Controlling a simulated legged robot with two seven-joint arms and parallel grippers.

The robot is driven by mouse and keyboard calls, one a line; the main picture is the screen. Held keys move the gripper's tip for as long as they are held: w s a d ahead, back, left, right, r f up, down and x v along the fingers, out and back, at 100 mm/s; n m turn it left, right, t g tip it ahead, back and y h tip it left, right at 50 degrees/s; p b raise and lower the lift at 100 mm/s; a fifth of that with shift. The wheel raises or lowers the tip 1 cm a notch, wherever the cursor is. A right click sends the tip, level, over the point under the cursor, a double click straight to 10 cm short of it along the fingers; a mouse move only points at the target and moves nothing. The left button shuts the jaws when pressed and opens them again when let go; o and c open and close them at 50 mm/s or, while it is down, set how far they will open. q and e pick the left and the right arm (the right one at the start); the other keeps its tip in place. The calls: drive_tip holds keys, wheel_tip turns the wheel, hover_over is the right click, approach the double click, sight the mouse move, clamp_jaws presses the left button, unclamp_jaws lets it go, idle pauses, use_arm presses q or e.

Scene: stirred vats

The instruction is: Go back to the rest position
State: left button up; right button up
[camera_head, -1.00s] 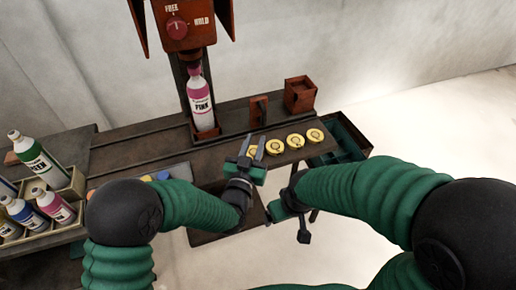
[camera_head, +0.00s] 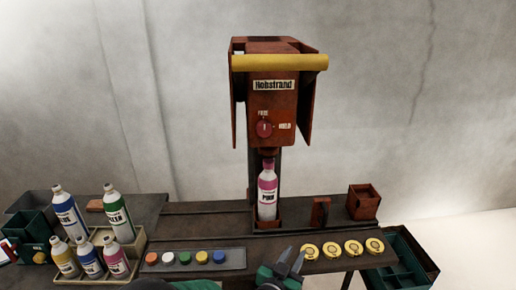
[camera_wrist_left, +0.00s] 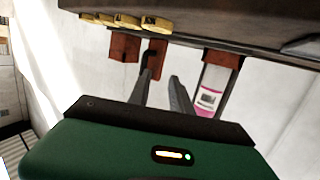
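My left gripper (camera_head: 291,262) shows low in the head view, in front of the table edge and left of the yellow discs. Its two fingers stand apart with nothing between them; the same gripper shows in the left wrist view (camera_wrist_left: 163,80). A bit of my green arm shows at the bottom edge. My right gripper is out of view. A pink bottle (camera_head: 268,194) stands upright in the red machine (camera_head: 276,100), whose knob (camera_head: 264,129) sits between the FREE and HOLD marks. The bottle also shows in the left wrist view (camera_wrist_left: 211,90).
Several yellow discs (camera_head: 331,250) lie along the table's front right. A tray of coloured caps (camera_head: 195,259) lies left of my gripper. A crate of bottles (camera_head: 132,243) stands at the left. A small red box (camera_head: 363,202) and a green bin (camera_head: 408,262) are at the right.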

use_arm(q)
drive_tip(key=s+a+r+n+g+y+p, duration=0.1)
drive_tip(key=a+g+y+p, duration=0.1)
drive_tip(key=a, duration=0.6)
drive_tip(key=s+a+r+n+g+y+p, duration=0.1)
drive_tip(key=a+y+p, duration=0.15)
drive_tip(key=a, duration=0.45)
drive_tip(key=s+a+r+n+g+y+p, duration=0.1)
drive_tip(key=s+a+n+g+y+p, duration=0.3)
drive_tip(key=s+a, duration=1.5)
drive_tip(key=s+g, duration=0.1)
drive_tip(key=g, duration=0.2)
drive_tip(key=shift+s+a+n+g, duration=0.15)
drive_tip(key=shift+s+n+g, duration=0.15)
drive_tip(key=shift+s+g, duration=0.1)
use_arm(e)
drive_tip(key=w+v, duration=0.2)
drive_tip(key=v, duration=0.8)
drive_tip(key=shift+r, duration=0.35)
use_arm(q)
drive_tip(key=shift+a+r, duration=0.1)
drive_tip(key=shift+a, duration=0.05)
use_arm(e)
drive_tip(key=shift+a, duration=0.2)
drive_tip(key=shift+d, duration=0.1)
